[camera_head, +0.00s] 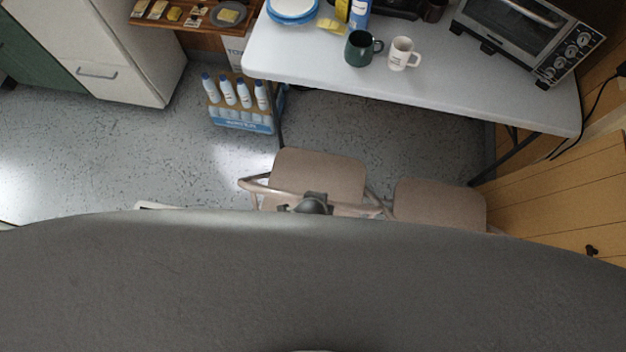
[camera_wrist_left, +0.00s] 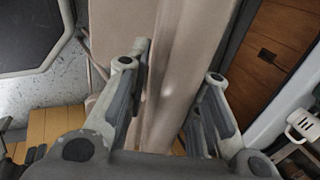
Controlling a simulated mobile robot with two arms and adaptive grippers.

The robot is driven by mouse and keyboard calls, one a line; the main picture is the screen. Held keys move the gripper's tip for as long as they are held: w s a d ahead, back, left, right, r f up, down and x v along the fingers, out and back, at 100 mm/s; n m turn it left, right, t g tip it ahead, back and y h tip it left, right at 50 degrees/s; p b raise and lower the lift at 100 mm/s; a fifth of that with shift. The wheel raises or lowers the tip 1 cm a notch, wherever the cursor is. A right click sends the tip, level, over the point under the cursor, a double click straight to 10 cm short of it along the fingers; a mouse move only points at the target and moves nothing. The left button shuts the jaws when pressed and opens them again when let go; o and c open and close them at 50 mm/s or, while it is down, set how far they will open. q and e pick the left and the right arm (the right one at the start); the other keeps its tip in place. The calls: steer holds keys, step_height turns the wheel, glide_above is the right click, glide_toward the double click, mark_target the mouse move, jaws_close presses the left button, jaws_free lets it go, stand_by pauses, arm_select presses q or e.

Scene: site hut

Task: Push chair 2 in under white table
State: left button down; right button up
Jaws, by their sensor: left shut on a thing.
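The white table (camera_head: 300,65) stands at the upper right of the head view. Two beige folding chairs, a left one (camera_head: 318,172) and a right one (camera_head: 440,202), are side by side in front of it. No label shows which is chair 2. Both seats are outside the tabletop's front edge in the picture. My left gripper (camera_head: 313,203) is at the near side of the left chair. In the left wrist view, my left gripper's fingers (camera_wrist_left: 175,85) are on either side of the beige chair back (camera_wrist_left: 185,50), shut on it. My right gripper is not seen.
The table holds a dark green mug (camera_head: 358,50), a white mug (camera_head: 401,54) and a toaster oven (camera_head: 527,38). A bottle pack (camera_head: 240,107) stands on the floor by the table's left leg. Wooden boards (camera_head: 560,185) are at the right. Floor is clear at left.

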arm_select(q)
steer(key=shift+w+d, duration=0.25)
steer(key=shift+w, duration=0.2)
steer(key=c, duration=1.5)
jaws_free()
steer(key=shift+c, duration=0.2)
steer(key=o, duration=0.5)
steer(key=shift+s+a+f, duration=0.1)
steer(key=shift+s+f, duration=0.05)
steer(key=shift+s, duration=0.15)
steer(key=shift+c, duration=0.2)
steer(key=shift+s+a+f, duration=0.3)
steer(key=shift+s+f, duration=0.25)
steer(key=shift+r, duration=0.6)
steer(key=v, duration=1.1)
steer(key=shift+w+d+r, duration=0.2)
steer(key=shift+d+r, duration=0.05)
steer(key=shift+r, duration=0.05)
